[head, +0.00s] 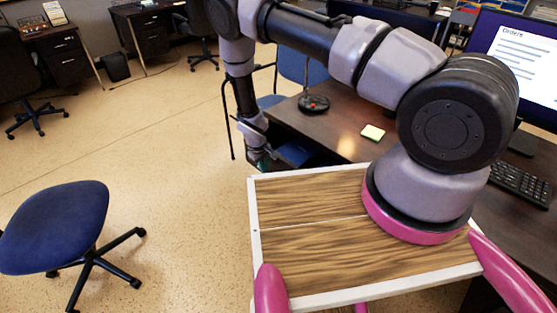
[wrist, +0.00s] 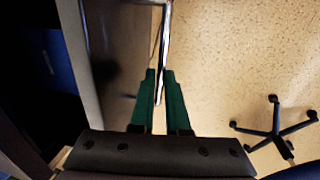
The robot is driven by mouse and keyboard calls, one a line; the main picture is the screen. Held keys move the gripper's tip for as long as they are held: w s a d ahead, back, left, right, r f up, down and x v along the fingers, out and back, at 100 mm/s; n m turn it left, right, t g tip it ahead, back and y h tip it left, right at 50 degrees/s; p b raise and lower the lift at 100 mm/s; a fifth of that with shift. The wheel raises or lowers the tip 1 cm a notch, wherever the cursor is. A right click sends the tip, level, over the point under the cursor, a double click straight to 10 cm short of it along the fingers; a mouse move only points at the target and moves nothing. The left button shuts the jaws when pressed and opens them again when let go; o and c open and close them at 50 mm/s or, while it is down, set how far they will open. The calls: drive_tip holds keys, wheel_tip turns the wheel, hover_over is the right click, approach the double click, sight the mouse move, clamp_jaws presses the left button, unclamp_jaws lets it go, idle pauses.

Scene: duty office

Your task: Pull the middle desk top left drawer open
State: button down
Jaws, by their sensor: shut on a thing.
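The middle desk (head: 340,130) has a dark wooden top, in the head view. My gripper (wrist: 159,76) has green fingers, closed on a thin metal handle (wrist: 164,40) in the wrist view. The handle is on the dark front (wrist: 122,55) of a drawer. A pale edge (wrist: 82,70) runs along that front, and left of it is a dark hollow with something blue (wrist: 57,45) in it. The drawer seems to stand out from the desk. In the head view my gripper (head: 260,160) is low at the desk's left side, partly hidden by my wooden tray.
A blue swivel chair (head: 55,225) stands at the left on open floor; its legs (wrist: 275,130) show in the wrist view. A blue chair (head: 300,70) stands behind the desk.

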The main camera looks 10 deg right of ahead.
drive_tip(key=s+a, duration=1.2)
drive_tip(key=a, duration=0.5)
drive_tip(key=shift+s+a, duration=0.2)
drive_tip(key=shift+s, duration=0.15)
drive_tip(key=c, duration=0.9)
unclamp_jaws()
drive_tip(key=shift+r, duration=0.15)
drive_tip(key=r, duration=0.3)
drive_tip(key=a+r, duration=0.1)
drive_tip(key=r, duration=0.3)
drive_tip(key=s+r, duration=0.1)
drive_tip(key=r, duration=0.2)
drive_tip(key=shift+s+a+r, duration=0.1)
drive_tip(key=shift+a+r, duration=0.05)
drive_tip(key=shift+a, duration=0.2)
